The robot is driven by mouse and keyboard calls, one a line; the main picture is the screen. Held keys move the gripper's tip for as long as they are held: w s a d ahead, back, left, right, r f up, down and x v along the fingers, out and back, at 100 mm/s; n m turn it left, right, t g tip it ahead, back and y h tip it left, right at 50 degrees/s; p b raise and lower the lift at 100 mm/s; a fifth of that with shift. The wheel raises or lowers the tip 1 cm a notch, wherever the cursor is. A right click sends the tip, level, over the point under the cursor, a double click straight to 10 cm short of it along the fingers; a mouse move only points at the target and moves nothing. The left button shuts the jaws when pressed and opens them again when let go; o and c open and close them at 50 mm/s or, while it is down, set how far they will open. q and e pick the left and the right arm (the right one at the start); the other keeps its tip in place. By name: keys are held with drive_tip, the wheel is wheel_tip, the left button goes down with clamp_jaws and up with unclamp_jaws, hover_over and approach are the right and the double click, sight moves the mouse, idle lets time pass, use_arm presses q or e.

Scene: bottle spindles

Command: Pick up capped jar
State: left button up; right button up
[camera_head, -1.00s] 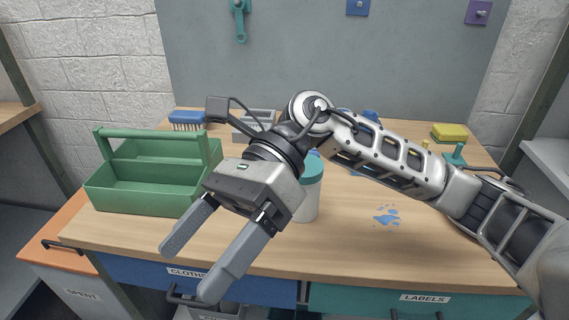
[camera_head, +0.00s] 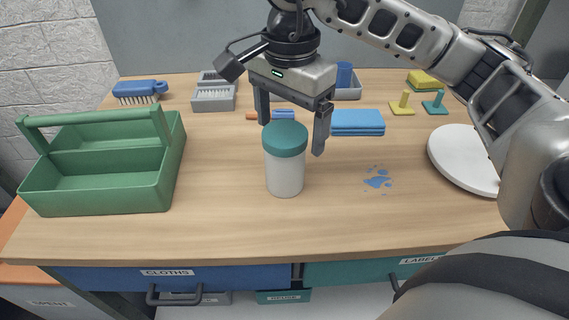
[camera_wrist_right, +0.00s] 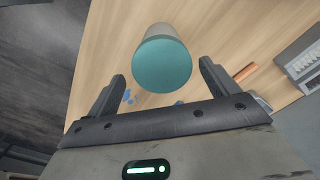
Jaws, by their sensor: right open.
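The capped jar (camera_head: 285,172) stands upright on the wooden table, with a white body and a teal cap. My right gripper (camera_head: 291,138) is open and empty, its fingers pointing down. In the head view its fingers show above and behind the jar, spread wider than the cap. In the right wrist view the jar's teal cap (camera_wrist_right: 162,66) lies beyond the fingertips of the right gripper (camera_wrist_right: 162,70), roughly centred between them. I see no contact between fingers and jar. My left gripper is not in view.
A green caddy (camera_head: 172,165) stands at the left. A blue brush (camera_head: 139,88), grey trays (camera_head: 213,104) and folded blue cloths (camera_head: 357,123) lie behind. A white plate (camera_head: 462,158) is at the right. A blue spill (camera_head: 377,180) lies beside the jar; the table's front is clear.

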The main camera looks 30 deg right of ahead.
sight(284, 158)
drive_tip(key=shift+a+f+p, duration=0.1)
drive_tip(key=shift+a+f, duration=0.05)
drive_tip(key=shift+f, duration=0.95)
drive_tip(key=shift+a+f+p, duration=0.1)
drive_tip(key=shift+a+f, duration=0.1)
drive_tip(key=shift+f, duration=0.95)
drive_tip(key=shift+a+f+p, duration=0.1)
drive_tip(key=shift+a+f, duration=0.05)
drive_tip(key=shift+f, duration=0.95)
drive_tip(key=c, duration=1.1)
